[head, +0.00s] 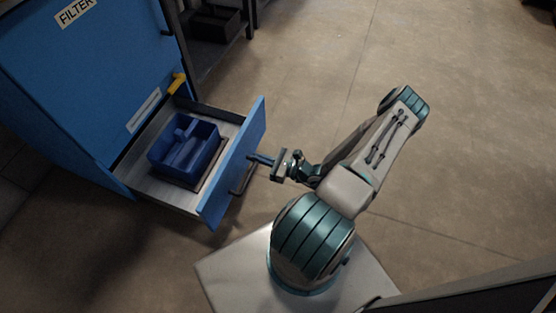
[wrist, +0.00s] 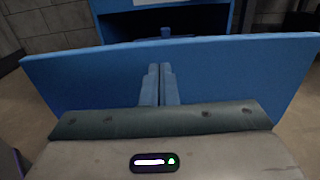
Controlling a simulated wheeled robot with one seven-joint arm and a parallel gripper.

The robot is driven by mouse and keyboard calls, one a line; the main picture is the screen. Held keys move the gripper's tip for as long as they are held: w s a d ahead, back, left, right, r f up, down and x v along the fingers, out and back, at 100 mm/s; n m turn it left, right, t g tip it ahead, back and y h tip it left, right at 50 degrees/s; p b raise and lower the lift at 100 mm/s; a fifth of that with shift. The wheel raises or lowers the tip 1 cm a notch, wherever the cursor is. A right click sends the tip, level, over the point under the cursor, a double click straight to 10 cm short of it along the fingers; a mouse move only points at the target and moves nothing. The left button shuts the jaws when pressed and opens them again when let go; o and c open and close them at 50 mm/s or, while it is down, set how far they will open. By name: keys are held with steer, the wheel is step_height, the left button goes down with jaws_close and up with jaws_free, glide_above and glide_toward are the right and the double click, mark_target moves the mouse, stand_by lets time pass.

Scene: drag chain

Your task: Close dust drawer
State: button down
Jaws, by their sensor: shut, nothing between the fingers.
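The dust drawer (head: 228,176) sticks out of the blue filter cabinet (head: 75,80) in the head view, with its blue front panel facing my arm. A blue bin with compartments (head: 184,146) sits inside the drawer. A dark bar handle (head: 243,178) is on the outer face of the panel. My gripper (head: 256,159) is shut and empty, its fingertips at the outer face of the panel near the handle. In the wrist view the drawer front (wrist: 245,75) spans the picture, with the shut fingers (wrist: 160,85) before its middle. Actual contact cannot be told.
A yellow lever (head: 177,83) sticks out of the cabinet above the drawer. A dark shelf (head: 213,30) stands behind it. The concrete floor (head: 310,70) behind and to the right of my arm is clear.

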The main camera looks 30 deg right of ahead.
mark_target(235, 150)
steer(key=b+x, duration=0.1)
steer(key=x, duration=0.5)
